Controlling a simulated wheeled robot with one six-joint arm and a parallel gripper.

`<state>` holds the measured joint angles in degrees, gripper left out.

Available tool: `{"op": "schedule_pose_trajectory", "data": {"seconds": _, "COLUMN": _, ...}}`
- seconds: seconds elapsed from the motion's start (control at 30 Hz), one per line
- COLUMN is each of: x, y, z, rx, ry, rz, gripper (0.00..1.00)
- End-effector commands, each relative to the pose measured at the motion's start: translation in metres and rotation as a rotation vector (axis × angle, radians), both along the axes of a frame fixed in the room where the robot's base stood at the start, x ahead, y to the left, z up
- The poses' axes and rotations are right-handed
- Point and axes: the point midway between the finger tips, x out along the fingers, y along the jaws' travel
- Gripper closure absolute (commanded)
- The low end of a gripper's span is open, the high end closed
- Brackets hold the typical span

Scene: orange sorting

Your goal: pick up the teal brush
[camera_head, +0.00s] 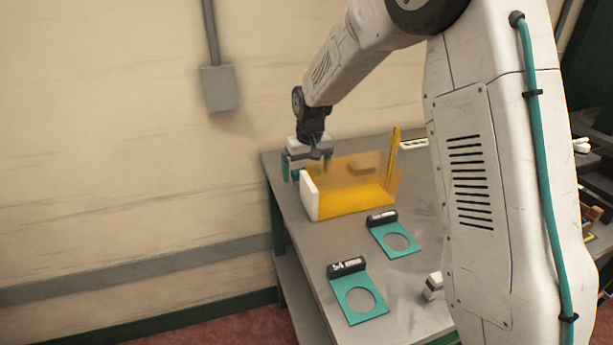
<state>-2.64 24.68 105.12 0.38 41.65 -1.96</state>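My gripper (306,168) hangs at the far left end of the table, behind the orange translucent bin. It has a white body and teal fingers that point down and stand apart, with a gap between them. The bin's clear orange wall partly covers the right finger. I cannot make out a teal brush for certain. A small teal patch under the gripper's left side is too small to tell from a finger. The area behind the bin is partly hidden.
The orange bin (358,202) with a white end stands on the grey table (398,285). Two teal plates with round holes, one farther back (381,236) and one nearer (338,292), lie in front. A small white block (433,287) is near my arm, which hides the table's right side.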

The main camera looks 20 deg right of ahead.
Motion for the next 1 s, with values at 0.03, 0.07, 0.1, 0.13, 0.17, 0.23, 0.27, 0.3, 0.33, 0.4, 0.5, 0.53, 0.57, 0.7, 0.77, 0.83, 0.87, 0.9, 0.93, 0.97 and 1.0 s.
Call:
{"op": "schedule_pose_trajectory", "data": {"seconds": 0.03, "x": 0.001, "y": 0.000, "z": -0.006, "rx": 0.000, "ry": 0.001, "rz": 0.000, "gripper": 0.00}}
{"op": "schedule_pose_trajectory", "data": {"seconds": 0.07, "x": 0.001, "y": 0.000, "z": -0.008, "rx": 0.000, "ry": 0.001, "rz": 0.000, "gripper": 0.00}}
{"op": "schedule_pose_trajectory", "data": {"seconds": 0.1, "x": 0.001, "y": 0.000, "z": -0.009, "rx": 0.000, "ry": 0.000, "rz": 0.000, "gripper": 0.00}}
{"op": "schedule_pose_trajectory", "data": {"seconds": 0.13, "x": 0.001, "y": 0.000, "z": -0.009, "rx": 0.000, "ry": -0.001, "rz": 0.000, "gripper": 0.00}}
{"op": "schedule_pose_trajectory", "data": {"seconds": 0.17, "x": 0.001, "y": 0.000, "z": -0.009, "rx": 0.000, "ry": -0.001, "rz": 0.000, "gripper": 0.00}}
{"op": "schedule_pose_trajectory", "data": {"seconds": 0.23, "x": 0.001, "y": 0.000, "z": -0.009, "rx": 0.000, "ry": -0.001, "rz": 0.000, "gripper": 0.00}}
{"op": "schedule_pose_trajectory", "data": {"seconds": 0.27, "x": 0.001, "y": 0.000, "z": -0.009, "rx": 0.000, "ry": -0.001, "rz": 0.000, "gripper": 0.00}}
{"op": "schedule_pose_trajectory", "data": {"seconds": 0.3, "x": 0.001, "y": 0.000, "z": -0.009, "rx": 0.000, "ry": -0.001, "rz": 0.000, "gripper": 0.08}}
{"op": "schedule_pose_trajectory", "data": {"seconds": 0.33, "x": 0.001, "y": 0.000, "z": -0.009, "rx": 0.000, "ry": -0.001, "rz": 0.000, "gripper": 0.17}}
{"op": "schedule_pose_trajectory", "data": {"seconds": 0.4, "x": 0.001, "y": 0.000, "z": -0.009, "rx": 0.000, "ry": -0.001, "rz": 0.000, "gripper": 0.36}}
{"op": "schedule_pose_trajectory", "data": {"seconds": 0.5, "x": 0.001, "y": 0.000, "z": -0.009, "rx": 0.000, "ry": -0.001, "rz": 0.000, "gripper": 0.43}}
{"op": "schedule_pose_trajectory", "data": {"seconds": 0.53, "x": 0.001, "y": 0.000, "z": -0.009, "rx": 0.000, "ry": -0.001, "rz": 0.000, "gripper": 0.43}}
{"op": "schedule_pose_trajectory", "data": {"seconds": 0.57, "x": 0.001, "y": 0.000, "z": -0.009, "rx": 0.000, "ry": -0.001, "rz": 0.000, "gripper": 0.43}}
{"op": "schedule_pose_trajectory", "data": {"seconds": 0.7, "x": 0.001, "y": 0.000, "z": -0.008, "rx": 0.000, "ry": -0.001, "rz": 0.000, "gripper": 0.43}}
{"op": "schedule_pose_trajectory", "data": {"seconds": 0.77, "x": 0.002, "y": 0.000, "z": -0.005, "rx": 0.000, "ry": -0.002, "rz": 0.000, "gripper": 0.43}}
{"op": "schedule_pose_trajectory", "data": {"seconds": 0.83, "x": 0.002, "y": 0.000, "z": 0.003, "rx": 0.000, "ry": -0.004, "rz": 0.000, "gripper": 0.43}}
{"op": "schedule_pose_trajectory", "data": {"seconds": 0.87, "x": 0.002, "y": 0.000, "z": 0.008, "rx": 0.000, "ry": -0.004, "rz": 0.000, "gripper": 0.43}}
{"op": "schedule_pose_trajectory", "data": {"seconds": 0.9, "x": 0.002, "y": 0.000, "z": 0.015, "rx": 0.000, "ry": -0.006, "rz": 0.000, "gripper": 0.43}}
{"op": "schedule_pose_trajectory", "data": {"seconds": 0.93, "x": 0.002, "y": 0.000, "z": 0.021, "rx": 0.000, "ry": -0.005, "rz": 0.000, "gripper": 0.43}}
{"op": "schedule_pose_trajectory", "data": {"seconds": 0.97, "x": 0.002, "y": 0.000, "z": 0.027, "rx": 0.000, "ry": -0.005, "rz": 0.000, "gripper": 0.43}}
{"op": "schedule_pose_trajectory", "data": {"seconds": 1.0, "x": 0.002, "y": 0.000, "z": 0.036, "rx": 0.000, "ry": -0.006, "rz": 0.000, "gripper": 0.43}}
